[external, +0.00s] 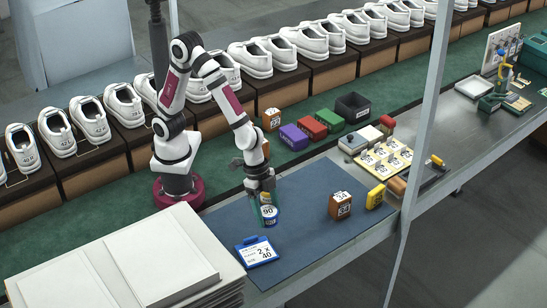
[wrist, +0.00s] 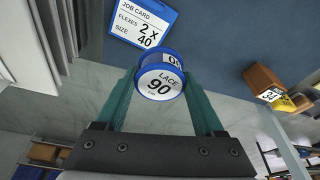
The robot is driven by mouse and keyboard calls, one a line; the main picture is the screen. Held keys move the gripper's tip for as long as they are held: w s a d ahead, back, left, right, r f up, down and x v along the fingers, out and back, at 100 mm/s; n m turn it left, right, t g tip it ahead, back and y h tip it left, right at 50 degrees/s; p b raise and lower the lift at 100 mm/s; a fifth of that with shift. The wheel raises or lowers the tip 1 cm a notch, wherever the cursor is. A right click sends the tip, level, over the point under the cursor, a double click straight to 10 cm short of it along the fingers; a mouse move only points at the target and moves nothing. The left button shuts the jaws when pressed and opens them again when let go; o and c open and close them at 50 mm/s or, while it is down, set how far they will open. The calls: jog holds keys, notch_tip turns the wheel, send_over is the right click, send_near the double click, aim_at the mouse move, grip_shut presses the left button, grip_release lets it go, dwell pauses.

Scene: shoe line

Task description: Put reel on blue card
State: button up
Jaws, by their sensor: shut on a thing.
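The reel (external: 269,214) is blue with a white label reading "LACE 90". It also shows in the wrist view (wrist: 160,82), between the green fingers. My gripper (external: 264,208) is shut on the reel, just behind and above the blue card in the external view. The blue card (external: 258,251) is a job card with a white label reading "2 x 40". It lies on the dark blue mat (external: 310,212) and shows at the top of the wrist view (wrist: 143,22), apart from the reel. I cannot tell whether the reel touches the mat.
A brown box (external: 340,206) marked 34 and a yellow block (external: 375,197) stand on the mat to the right. White boards (external: 150,260) are stacked at the left. Coloured boxes (external: 313,128) and a row of shoes stand behind. The mat between card and brown box is clear.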

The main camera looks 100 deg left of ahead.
aim_at(267, 248)
jog(key=f, duration=0.6)
jog(key=s+f, duration=0.1)
jog(key=f, duration=0.3)
jog(key=shift+d, duration=0.3)
jog(key=o, duration=1.4)
jog(key=shift+c, duration=0.2)
jog(key=shift+r, duration=0.1)
